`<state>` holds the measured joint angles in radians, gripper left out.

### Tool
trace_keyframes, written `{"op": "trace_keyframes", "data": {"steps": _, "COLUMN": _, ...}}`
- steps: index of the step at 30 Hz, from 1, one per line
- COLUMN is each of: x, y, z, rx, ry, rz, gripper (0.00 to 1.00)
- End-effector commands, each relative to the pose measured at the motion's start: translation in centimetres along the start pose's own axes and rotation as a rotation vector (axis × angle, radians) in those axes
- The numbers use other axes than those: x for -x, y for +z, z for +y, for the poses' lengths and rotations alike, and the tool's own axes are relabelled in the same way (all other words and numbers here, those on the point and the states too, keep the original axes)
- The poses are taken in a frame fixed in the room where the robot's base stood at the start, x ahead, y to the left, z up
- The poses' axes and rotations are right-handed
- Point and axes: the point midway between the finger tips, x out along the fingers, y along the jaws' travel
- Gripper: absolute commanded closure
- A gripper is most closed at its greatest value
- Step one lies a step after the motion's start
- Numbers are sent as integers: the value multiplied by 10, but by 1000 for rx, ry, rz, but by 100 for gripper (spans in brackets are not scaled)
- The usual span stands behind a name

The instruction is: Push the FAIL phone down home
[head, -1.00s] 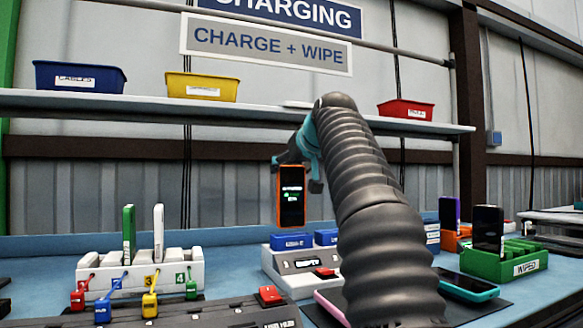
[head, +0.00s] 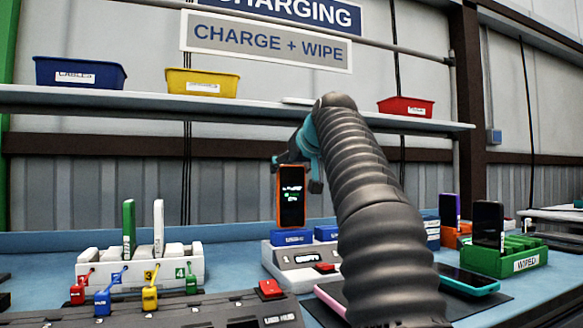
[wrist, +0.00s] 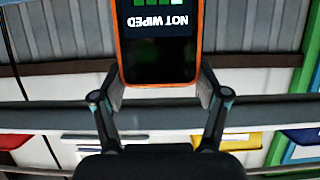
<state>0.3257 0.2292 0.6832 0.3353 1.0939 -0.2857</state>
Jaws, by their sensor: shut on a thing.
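My gripper (head: 296,161) is shut on an orange-framed phone (head: 291,196) by its upper end. The phone hangs upright, and its dark screen has small green and white marks. In the wrist view the gripper fingers (wrist: 160,92) hold it at both sides, and the screen (wrist: 158,40) reads NOT WIPED upside down. The phone's lower end is at the top of the left blue block (head: 291,238) on a white dock (head: 294,269). I cannot tell whether it touches or sits in the block. A second blue block (head: 326,233) is partly behind my arm.
A white rack (head: 100,271) with two upright phones stands left. A green crate (head: 484,264) labelled WIPED holds a dark phone (head: 488,222) at right. A teal-edged phone (head: 468,282) lies on a dark mat. Colored bins line the shelf above.

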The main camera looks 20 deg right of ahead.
Motion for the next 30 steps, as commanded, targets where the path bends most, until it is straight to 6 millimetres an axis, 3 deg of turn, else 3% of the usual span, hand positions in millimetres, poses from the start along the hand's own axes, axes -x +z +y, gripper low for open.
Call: {"op": "trace_keyframes", "data": {"steps": 30, "x": -4, "y": 10, "z": 0, "rx": 0, "ry": 0, "rz": 1, "gripper": 90}}
